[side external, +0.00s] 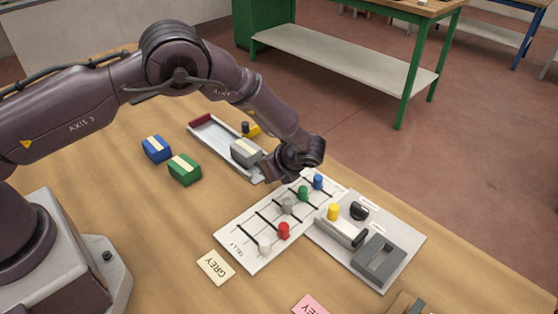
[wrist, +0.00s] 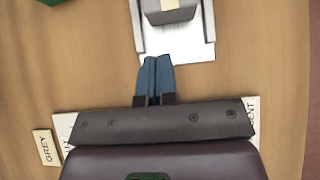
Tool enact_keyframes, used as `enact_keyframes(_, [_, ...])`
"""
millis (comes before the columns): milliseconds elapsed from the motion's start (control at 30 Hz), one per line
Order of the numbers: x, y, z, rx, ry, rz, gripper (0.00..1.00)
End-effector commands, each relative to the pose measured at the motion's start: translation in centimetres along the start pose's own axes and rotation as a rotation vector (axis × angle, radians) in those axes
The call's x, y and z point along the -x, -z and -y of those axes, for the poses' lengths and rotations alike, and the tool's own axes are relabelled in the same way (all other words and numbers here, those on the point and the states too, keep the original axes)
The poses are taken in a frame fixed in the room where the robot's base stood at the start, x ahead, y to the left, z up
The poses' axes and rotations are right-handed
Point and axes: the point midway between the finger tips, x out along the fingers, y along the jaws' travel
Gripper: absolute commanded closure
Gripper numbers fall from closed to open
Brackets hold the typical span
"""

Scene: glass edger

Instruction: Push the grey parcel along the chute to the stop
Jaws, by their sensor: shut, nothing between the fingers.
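The grey parcel (side external: 246,152), with a pale band on top, sits inside the pale chute (side external: 216,141) near its near, open end. The dark red stop (side external: 202,120) is at the chute's far end, well apart from the parcel. In the wrist view the parcel (wrist: 172,12) is at the top edge, partly cut off, with bare chute floor (wrist: 190,52) in front of it. My gripper (side external: 270,170) is at the chute's open end. In the wrist view its blue fingers (wrist: 157,62) are together and empty, with a gap between them and the parcel.
A blue parcel (side external: 156,149) and a green parcel (side external: 184,169) lie left of the chute. A yellow block (side external: 251,130) is just behind it. A white board with coloured pegs (side external: 262,218) and a grey fixture (side external: 378,262) stand nearer. A GREY card (side external: 216,266) lies in front.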

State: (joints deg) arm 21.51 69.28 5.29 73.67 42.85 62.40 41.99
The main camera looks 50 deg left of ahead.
Motion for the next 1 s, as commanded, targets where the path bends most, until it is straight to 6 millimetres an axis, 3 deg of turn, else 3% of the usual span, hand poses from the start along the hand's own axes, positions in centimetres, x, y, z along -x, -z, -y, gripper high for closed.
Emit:
enact_keyframes(200, [-2.0,-2.3,0.0,0.003,-0.001,0.0,1.0])
enact_keyframes(767, [-2.9,-3.3,0.0,0.003,-0.001,0.001,1.0])
enact_keyframes(1000, [-7.2,-7.5,-0.1,0.006,-0.006,0.001,1.0])
